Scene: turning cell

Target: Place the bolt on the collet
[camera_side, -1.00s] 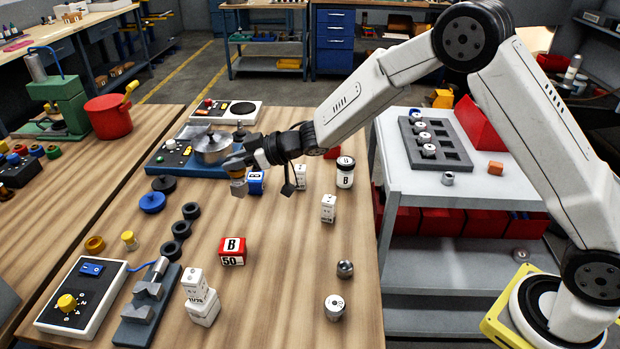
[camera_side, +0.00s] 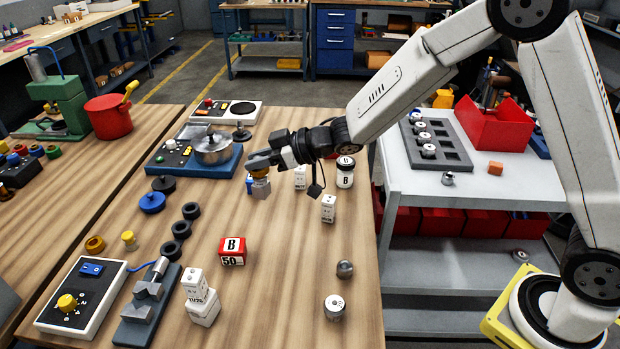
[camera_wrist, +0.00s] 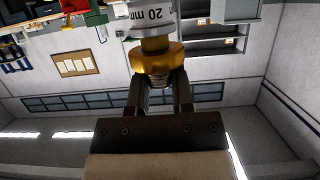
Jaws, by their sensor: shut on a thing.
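My gripper (camera_side: 257,169) is shut on a part that I take for the bolt (camera_wrist: 154,58), in the air above the wooden bench. In the wrist view the part has a brass-coloured collar, a threaded portion between the fingertips, and a grey end marked "20 mm". In the side view the grey end (camera_side: 261,190) hangs below the fingers. A blue box (camera_side: 250,187) is partly hidden behind it. I cannot tell which thing is the collet.
A domed silver fixture (camera_side: 213,150) on a blue base stands left of my gripper. A red labelled box (camera_side: 232,251), white labelled blocks (camera_side: 203,307) and black rings (camera_side: 182,229) stand nearer. A grey cart (camera_side: 470,182) stands right, with a dark tray (camera_side: 456,157).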

